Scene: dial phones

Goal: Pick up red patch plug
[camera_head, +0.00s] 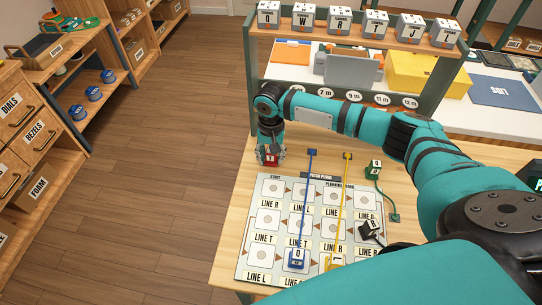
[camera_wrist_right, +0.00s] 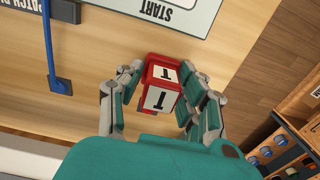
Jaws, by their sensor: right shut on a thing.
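The red patch plug (camera_head: 269,160), a red block with white T labels, is between the fingers of my right gripper (camera_head: 271,153), above the far left corner of the board. In the right wrist view the red plug (camera_wrist_right: 161,84) sits between the two fingers of my right gripper (camera_wrist_right: 160,76), which are shut on it from both sides. No cord shows on it. Whether it touches the table cannot be told. My left gripper is not in view.
The labelled board (camera_head: 283,231) lies on the wooden table. A blue plug (camera_head: 297,259) and a yellow plug (camera_head: 336,262) stand on it with cords; a black plug (camera_head: 370,229) is at its right. A green plug (camera_head: 374,171) stands beyond. A shelf of lettered blocks (camera_head: 302,16) rises behind.

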